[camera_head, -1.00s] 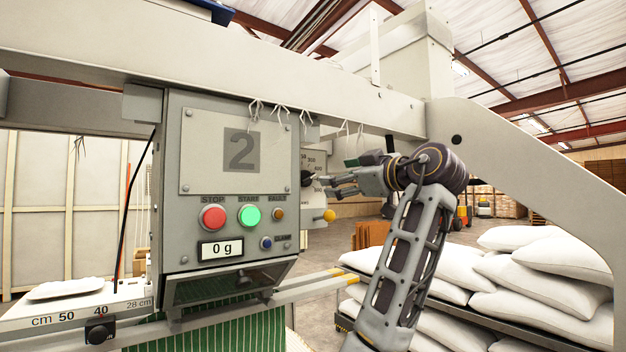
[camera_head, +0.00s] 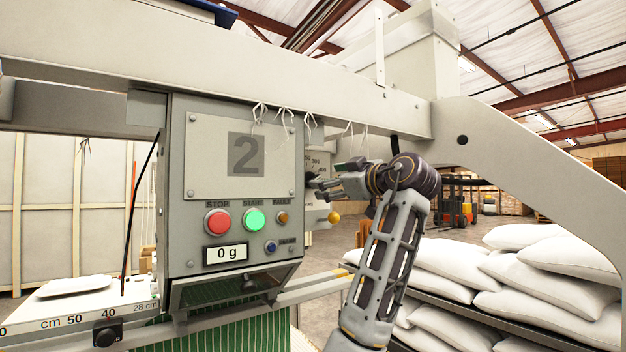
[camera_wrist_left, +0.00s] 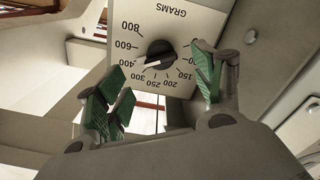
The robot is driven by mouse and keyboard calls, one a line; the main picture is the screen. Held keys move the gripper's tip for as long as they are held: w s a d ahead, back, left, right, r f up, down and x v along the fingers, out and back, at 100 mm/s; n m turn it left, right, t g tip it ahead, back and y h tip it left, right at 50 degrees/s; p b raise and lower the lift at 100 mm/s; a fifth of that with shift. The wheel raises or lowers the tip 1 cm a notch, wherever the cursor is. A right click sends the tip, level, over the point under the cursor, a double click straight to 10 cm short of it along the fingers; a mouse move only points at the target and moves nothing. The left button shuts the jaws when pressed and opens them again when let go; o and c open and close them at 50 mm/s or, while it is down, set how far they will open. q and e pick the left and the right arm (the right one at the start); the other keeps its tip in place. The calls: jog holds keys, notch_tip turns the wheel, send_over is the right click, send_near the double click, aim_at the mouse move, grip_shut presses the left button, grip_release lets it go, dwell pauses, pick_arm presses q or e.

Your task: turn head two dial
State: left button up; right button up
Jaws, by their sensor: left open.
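The grams dial is a black knob with a pale pointer on a white scale plate (camera_wrist_left: 185,20). In the left wrist view the knob (camera_wrist_left: 160,52) lies between my spread fingers, a little beyond their tips, and the plate appears upside down. The pointer aims between 300 and 400. In the head view the dial plate (camera_head: 314,160) sits on the right side of head two (camera_head: 238,155) and is partly hidden. My left gripper (camera_head: 327,178) is open, close to the dial; I cannot see contact. My right gripper is not in view.
Head two's front has a red stop button (camera_head: 217,221), a green start button (camera_head: 253,219) and a display (camera_head: 225,253) reading 0 g. A yellow knob (camera_head: 333,217) sits below the dial. White sacks (camera_head: 540,265) are stacked at the right. A frame beam (camera_head: 250,75) runs above.

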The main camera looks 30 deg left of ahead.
pick_arm(q)
jog(key=p+x, duration=0.2)
jog(key=x, duration=0.6)
jog(key=shift+w+a, duration=0.1)
jog(key=c, duration=1)
jog(key=shift+c, duration=0.2)
